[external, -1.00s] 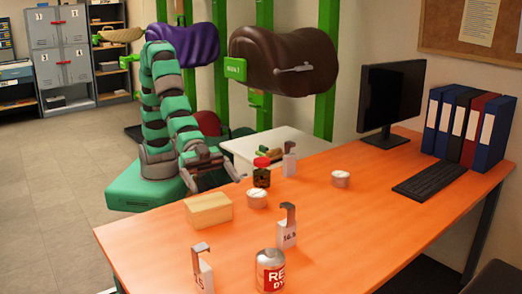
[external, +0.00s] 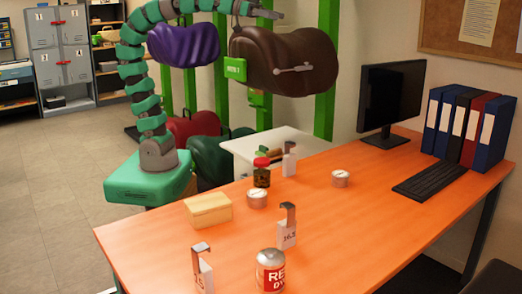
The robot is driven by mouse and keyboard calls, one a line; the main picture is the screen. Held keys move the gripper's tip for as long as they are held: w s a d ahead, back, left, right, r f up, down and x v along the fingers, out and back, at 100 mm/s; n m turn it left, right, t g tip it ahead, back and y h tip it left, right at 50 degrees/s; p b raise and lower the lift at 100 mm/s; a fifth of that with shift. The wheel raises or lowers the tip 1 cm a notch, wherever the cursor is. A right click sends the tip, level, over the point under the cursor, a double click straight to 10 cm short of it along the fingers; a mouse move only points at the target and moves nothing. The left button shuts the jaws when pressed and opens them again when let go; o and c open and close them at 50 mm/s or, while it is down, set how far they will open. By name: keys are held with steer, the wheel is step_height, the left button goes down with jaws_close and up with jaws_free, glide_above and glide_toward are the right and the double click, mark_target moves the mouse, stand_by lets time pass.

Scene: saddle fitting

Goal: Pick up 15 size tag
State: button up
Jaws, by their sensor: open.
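A white size tag with a grey hooked top (external: 203,274) stands at the front left of the orange table; its label is partly legible and seems to end in 5. A second tag (external: 286,235), marked 16.5, stands upright near the middle. A third tag (external: 289,163) stands at the far edge, its number too small to read. My gripper (external: 279,14) is raised high at the top of the view, in front of or above the brown saddle, far from all the tags. It is open and holds nothing that I can see.
On the orange table (external: 350,225) stand a red-labelled can (external: 270,271) close to the front tag, a wooden box (external: 208,210), two small round tins (external: 257,199) and a dark jar with a red lid (external: 261,174). A monitor (external: 392,98), keyboard and binders occupy the right.

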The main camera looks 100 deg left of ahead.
steer(key=s+a+r+n+y, duration=0.1)
steer(key=s+a+r, duration=0.2)
steer(key=a, duration=0.1)
steer(key=shift+s+a+r+y, duration=0.15)
steer(key=shift+a+r+y, duration=0.15)
steer(key=shift+r, duration=0.1)
steer(key=c, duration=0.9)
